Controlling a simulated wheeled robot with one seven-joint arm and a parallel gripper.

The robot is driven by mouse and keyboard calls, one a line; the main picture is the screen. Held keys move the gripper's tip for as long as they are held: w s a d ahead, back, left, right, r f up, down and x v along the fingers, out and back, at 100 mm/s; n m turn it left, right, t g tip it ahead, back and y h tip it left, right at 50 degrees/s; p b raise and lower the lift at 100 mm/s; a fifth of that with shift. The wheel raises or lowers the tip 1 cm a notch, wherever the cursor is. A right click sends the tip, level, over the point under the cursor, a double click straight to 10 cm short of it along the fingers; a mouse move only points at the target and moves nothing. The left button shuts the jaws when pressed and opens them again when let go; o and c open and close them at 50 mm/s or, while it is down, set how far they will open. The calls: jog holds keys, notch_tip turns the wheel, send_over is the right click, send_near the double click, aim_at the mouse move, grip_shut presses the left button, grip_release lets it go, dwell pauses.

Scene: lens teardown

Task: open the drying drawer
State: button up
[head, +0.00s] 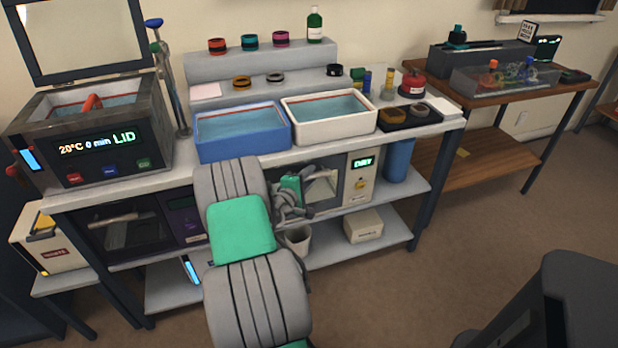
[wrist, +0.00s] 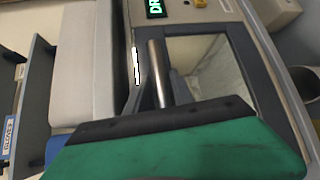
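The drying drawer is a pale unit on the shelf under the bench, with a lit DRY display (head: 362,162) and a glassy front panel (head: 322,188). In the wrist view the panel (wrist: 208,62) is close, with a round metal handle bar (wrist: 156,70) in front of it. The drawer front looks flush with its frame. My gripper (head: 305,192) is at the drawer front and hides part of it in the head view. In the wrist view a dark finger part lies right beside the bar; whether it grips the bar cannot be told.
A blue tray (head: 240,142) and a white tray (head: 325,123) stand on the bench above. A dark-windowed unit (head: 122,224) is left on the same shelf. A white cup (head: 298,240) and a box (head: 363,226) sit on the lower shelf. A blue bin (head: 398,160) stands right.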

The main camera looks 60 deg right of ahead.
jog(key=shift+c, duration=0.3)
grip_shut()
dwell(1.0)
